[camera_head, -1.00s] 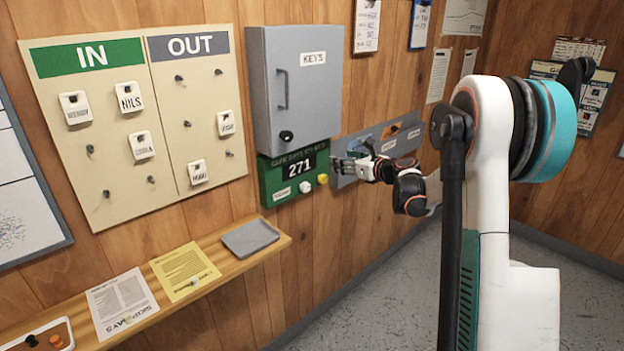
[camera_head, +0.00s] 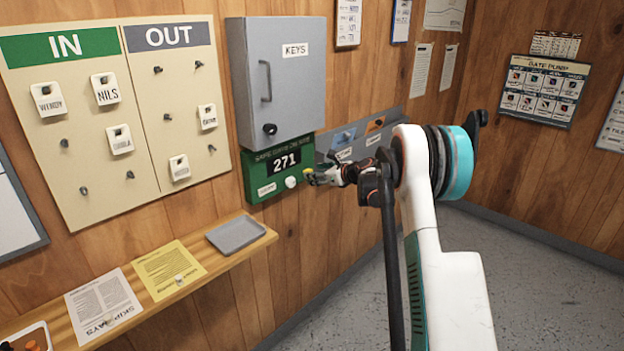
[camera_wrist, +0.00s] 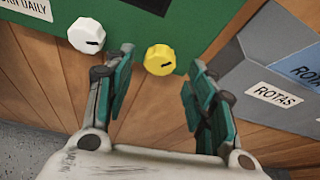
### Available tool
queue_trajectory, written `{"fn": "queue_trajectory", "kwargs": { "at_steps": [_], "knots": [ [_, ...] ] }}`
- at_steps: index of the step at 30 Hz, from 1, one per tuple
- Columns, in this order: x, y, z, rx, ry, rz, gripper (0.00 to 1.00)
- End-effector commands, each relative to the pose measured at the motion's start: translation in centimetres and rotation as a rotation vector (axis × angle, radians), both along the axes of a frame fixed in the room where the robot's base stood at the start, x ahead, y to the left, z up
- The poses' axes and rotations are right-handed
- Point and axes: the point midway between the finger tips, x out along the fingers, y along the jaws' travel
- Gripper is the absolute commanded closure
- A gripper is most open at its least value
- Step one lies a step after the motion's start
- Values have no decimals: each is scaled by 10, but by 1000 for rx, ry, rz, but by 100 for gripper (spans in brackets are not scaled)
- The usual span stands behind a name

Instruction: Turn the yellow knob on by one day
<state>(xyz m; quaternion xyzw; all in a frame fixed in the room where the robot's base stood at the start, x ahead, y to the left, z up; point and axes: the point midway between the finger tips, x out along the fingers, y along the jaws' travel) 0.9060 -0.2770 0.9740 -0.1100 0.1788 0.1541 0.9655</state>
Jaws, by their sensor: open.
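The yellow knob (camera_wrist: 159,60) sits on the lower edge of the green counter board (camera_head: 259,183), with a dark mark on its face. In the wrist view it lies ahead of and between my open fingers, apart from both. In the head view the knob (camera_head: 308,172) is partly covered by my gripper (camera_head: 318,176), which is at the board's lower right. The white knob (camera_wrist: 86,36) is left of the yellow one, just beyond my left finger; it also shows in the head view (camera_head: 290,182). The display (camera_head: 286,161) reads 271. My gripper (camera_wrist: 158,95) is open and empty.
A grey key cabinet (camera_head: 283,85) hangs just above the board. Grey document pockets labelled ROTAS (camera_wrist: 273,94) are close on the right.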

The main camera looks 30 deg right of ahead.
Motion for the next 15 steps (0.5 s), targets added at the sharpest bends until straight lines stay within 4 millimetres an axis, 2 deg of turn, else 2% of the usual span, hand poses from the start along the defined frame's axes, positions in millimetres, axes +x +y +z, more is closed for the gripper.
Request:
{"fn": "queue_trajectory", "kwargs": {
  "at_steps": [6,15],
  "knots": [
    [24,7,-11,2,0,1,50],
    [30,9,-12,1,-1,0,50]
  ]
}}
